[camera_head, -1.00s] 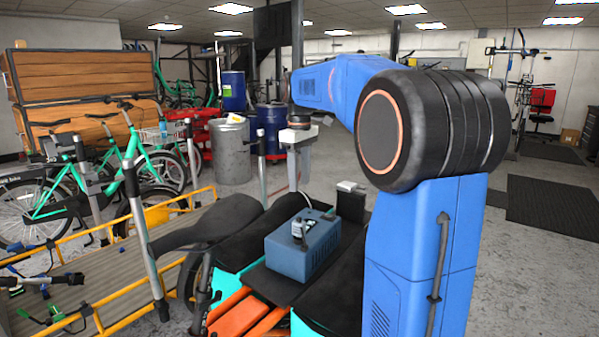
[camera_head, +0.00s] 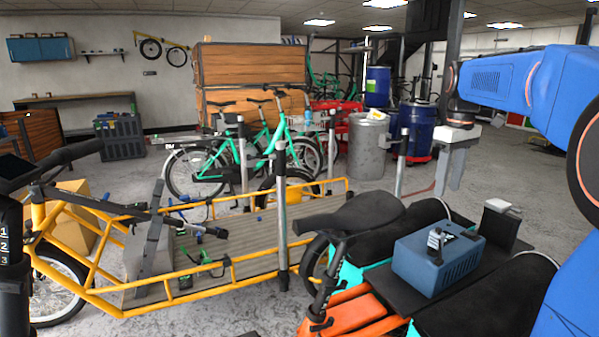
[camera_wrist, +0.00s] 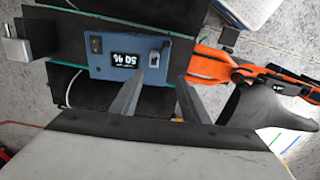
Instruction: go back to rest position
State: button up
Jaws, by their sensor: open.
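My gripper (camera_head: 451,172) hangs from my blue arm in the head view, at the right of the middle, fingers pointing down. In the wrist view my gripper (camera_wrist: 158,84) shows two grey fingers spread apart with nothing held between them. A blue box (camera_head: 438,262) with a small display sits on a black platform between dark bags, in front of and below my gripper. In the wrist view the blue box (camera_wrist: 125,60) lies beyond the fingertips, and its display reads 50 % upside down. Whether the fingers touch anything is not seen; they look clear.
A yellow cargo bike (camera_head: 190,290) with a wooden deck stands at the left. An orange-framed bike with a black saddle (camera_head: 350,222) is in front. Green bikes, a grey drum (camera_head: 368,145) and a blue barrel (camera_head: 418,130) stand behind. Bare floor shows between them.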

jog(key=s+a+f+m+t, duration=0.1)
jog(key=s+a+f, duration=0.2)
jog(key=s+a, duration=0.35)
jog(key=s+a+f+m+t, duration=0.1)
jog(key=s+a+f, duration=0.2)
jog(key=s, duration=0.6)
jog(key=s+a+f+m+t, duration=0.1)
jog(key=s+a+f, duration=0.1)
jog(key=s+f, duration=0.4)
jog(key=s+a+f+m+t, duration=0.1)
jog(key=s+a+f, duration=0.2)
jog(key=s+f, duration=0.4)
jog(key=shift+f+m+t, duration=0.3)
jog(key=shift+f+m, duration=0.05)
jog(key=shift+m, duration=0.05)
